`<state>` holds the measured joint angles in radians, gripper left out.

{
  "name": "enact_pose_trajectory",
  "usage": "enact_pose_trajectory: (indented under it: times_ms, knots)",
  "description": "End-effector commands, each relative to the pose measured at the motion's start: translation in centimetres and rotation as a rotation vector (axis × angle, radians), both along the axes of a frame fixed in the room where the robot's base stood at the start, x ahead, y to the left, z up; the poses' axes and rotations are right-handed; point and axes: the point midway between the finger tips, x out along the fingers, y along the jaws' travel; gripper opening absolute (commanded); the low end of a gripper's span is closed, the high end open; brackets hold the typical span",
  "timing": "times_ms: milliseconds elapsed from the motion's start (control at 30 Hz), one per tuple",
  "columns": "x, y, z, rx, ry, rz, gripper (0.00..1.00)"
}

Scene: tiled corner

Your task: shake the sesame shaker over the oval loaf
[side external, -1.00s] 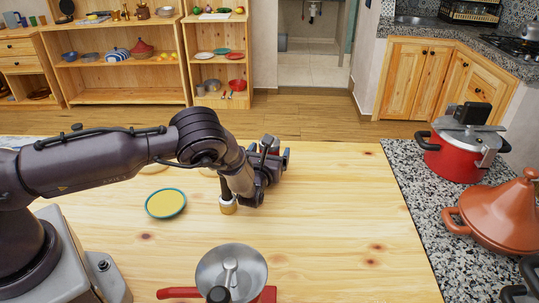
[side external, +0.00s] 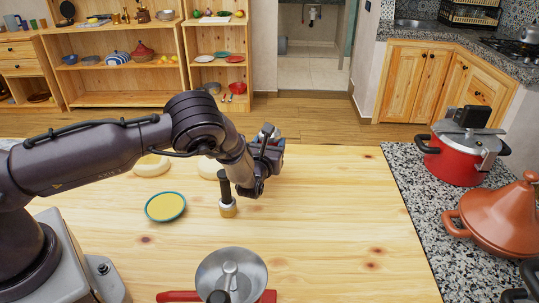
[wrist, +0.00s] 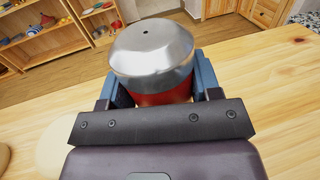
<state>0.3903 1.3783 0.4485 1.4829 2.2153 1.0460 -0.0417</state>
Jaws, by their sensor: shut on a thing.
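The sesame shaker (wrist: 150,60) has a domed silver lid with a small dark hole and a red body. It sits between the blue-grey fingers of my gripper (wrist: 152,88), which is shut on it. In the side view my gripper (side external: 268,158) is over the far middle of the table, and it hides most of the shaker. Two pale loaves show partly behind my arm, a left one (side external: 152,166) and a right one (side external: 208,169). I cannot tell which is the oval loaf. My gripper is to the right of both.
A dark-handled item with a pale base (side external: 228,207) stands just front-left of my gripper. A teal-rimmed yellow dish (side external: 165,207) lies left of it. A metal pan (side external: 245,262) is at the front. The table's right part is clear; a red pot (side external: 455,160) stands on the speckled counter.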

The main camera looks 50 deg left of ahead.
Motion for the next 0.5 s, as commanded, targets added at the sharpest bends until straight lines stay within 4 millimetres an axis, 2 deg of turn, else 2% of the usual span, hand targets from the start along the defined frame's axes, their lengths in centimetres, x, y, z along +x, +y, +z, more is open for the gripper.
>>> enact_pose_trajectory:
  times_ms: [33,200,500]
  knots:
    - [0.0,0.0,1.4,-0.001,-0.004,0.001,0.29]
    - [0.0,0.0,4.4,-0.001,-0.004,0.001,0.29]
    - [0.0,0.0,6.6,0.001,-0.002,0.001,0.29]
